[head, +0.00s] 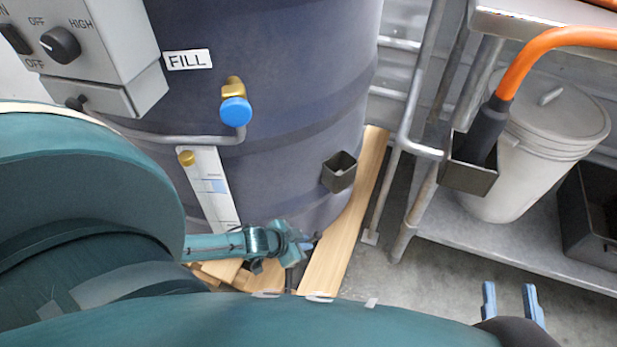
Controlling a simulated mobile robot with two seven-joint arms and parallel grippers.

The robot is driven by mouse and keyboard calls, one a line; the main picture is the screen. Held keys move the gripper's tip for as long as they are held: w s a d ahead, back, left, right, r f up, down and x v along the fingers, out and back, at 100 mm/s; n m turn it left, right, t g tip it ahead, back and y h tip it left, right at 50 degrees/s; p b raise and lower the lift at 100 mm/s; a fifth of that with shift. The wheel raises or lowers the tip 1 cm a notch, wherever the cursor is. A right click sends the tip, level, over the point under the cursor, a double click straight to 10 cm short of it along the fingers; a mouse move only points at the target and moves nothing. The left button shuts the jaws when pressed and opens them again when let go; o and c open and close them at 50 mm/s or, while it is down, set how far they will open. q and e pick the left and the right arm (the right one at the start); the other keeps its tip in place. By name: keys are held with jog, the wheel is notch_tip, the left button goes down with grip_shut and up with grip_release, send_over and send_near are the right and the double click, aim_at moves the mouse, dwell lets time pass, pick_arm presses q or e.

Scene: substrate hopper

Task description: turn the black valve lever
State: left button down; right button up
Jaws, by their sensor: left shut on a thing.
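My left gripper (306,244) is low at the foot of the large dark blue-grey drum (290,90), near the wooden boards. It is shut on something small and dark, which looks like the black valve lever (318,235). Most of the lever is hidden by the gripper, so its angle cannot be told. My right gripper (512,302) is at the bottom right, its two blue fingers apart with nothing between them, far from the drum.
A grey control box (95,50) with a black knob, a blue knob (235,110) and a small black holder (339,172) are on or by the drum. Concrete floor lies between.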

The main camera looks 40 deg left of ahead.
pick_arm(q)
jog(key=shift+s+a+t+h+b, duration=0.35)
jog(key=shift+s+t+h, duration=0.2)
jog(key=shift+t, duration=0.25)
jog(key=shift+s+a+n+t+h+b, duration=0.15)
jog(key=shift+s+a+t+h+b, duration=0.15)
jog(key=shift+t+b, duration=0.25)
jog(key=shift+s+a+n+t+h+b, duration=0.15)
jog(key=shift+s+a+t+h+b, duration=0.1)
jog(key=shift+s+t+b, duration=0.25)
jog(key=shift+s+a+n+t+h+b, duration=0.15)
jog(key=shift+s+a+t+h+b, duration=0.2)
jog(key=shift+t+b, duration=0.6)
jog(key=shift+s+a+n+t+h+b, duration=0.15)
jog(key=shift+s+t+h+b, duration=0.25)
jog(key=shift+t+b, duration=0.5)
jog(key=shift+s+a+n+t+h+b, duration=0.1)
jog(key=shift+s+a+t+h+b, duration=0.35)
jog(key=shift+b, duration=0.8)
pick_arm(e)
jog(key=shift+w+a+r+n+t+y, duration=0.1)
jog(key=shift+w+r+n+t+y, duration=0.25)
jog(key=shift+r+y, duration=0.3)
jog(key=shift+w+a+r+n+t+y, duration=0.1)
jog(key=shift+r+n+t+y, duration=0.3)
jog(key=shift+r+y, duration=0.3)
jog(key=shift+w+a+r+n+t+y, duration=0.1)
jog(key=shift+w+r+n+t+y, duration=0.15)
jog(key=shift+r+t+y, duration=0.3)
